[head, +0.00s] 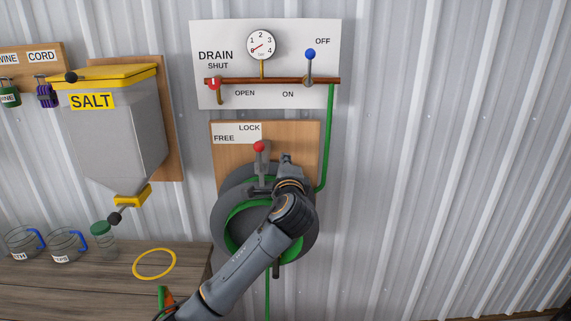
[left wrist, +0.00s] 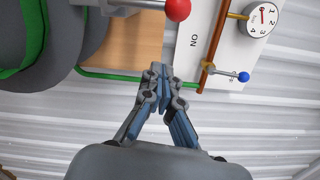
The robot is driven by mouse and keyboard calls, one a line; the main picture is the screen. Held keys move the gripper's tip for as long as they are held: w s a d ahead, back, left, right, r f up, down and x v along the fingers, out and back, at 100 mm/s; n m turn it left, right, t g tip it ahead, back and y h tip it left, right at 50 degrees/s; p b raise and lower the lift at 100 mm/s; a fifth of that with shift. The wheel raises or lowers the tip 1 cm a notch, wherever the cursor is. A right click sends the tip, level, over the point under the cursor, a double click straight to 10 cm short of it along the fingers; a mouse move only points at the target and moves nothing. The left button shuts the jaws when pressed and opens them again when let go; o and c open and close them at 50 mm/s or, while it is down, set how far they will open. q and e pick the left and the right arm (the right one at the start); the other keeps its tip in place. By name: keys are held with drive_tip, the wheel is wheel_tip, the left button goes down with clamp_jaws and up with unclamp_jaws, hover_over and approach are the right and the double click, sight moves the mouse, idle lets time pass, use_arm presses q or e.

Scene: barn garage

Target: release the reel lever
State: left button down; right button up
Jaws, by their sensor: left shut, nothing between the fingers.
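The reel lever (head: 259,147) has a red ball knob and stands about upright at the top of the dark grey hose reel (head: 221,223). Its knob is just below the word LOCK on the white FREE/LOCK label (head: 236,133). My left gripper (head: 286,158) is shut and empty, just right of the lever, in front of the wooden backboard. In the left wrist view the red knob (left wrist: 178,8) is at the top edge, apart from the closed fingertips (left wrist: 161,70). My left arm hides part of the reel and its green hose. My right gripper is not in view.
Above is the drain panel (head: 225,98) with a gauge (head: 261,44), a red-handled valve (head: 215,86) and a blue-knobbed lever (head: 310,55). A green pipe (head: 331,140) runs down right of the backboard. A salt hopper (head: 115,130) and bench (head: 90,280) are left. The wall at right is clear.

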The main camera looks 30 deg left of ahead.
sight(260, 159)
use_arm(q)
drive_tip(key=a+p, duration=0.1)
drive_tip(key=a, duration=0.1)
drive_tip(key=a+r+p, duration=0.1)
drive_tip(key=a, duration=0.1)
drive_tip(key=shift+w+a+p, duration=0.15)
drive_tip(key=shift+a+p, duration=0.15)
drive_tip(key=shift+a, duration=0.05)
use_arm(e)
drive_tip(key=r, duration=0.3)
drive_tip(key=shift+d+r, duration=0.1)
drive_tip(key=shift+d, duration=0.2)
use_arm(q)
drive_tip(key=shift+f, duration=0.1)
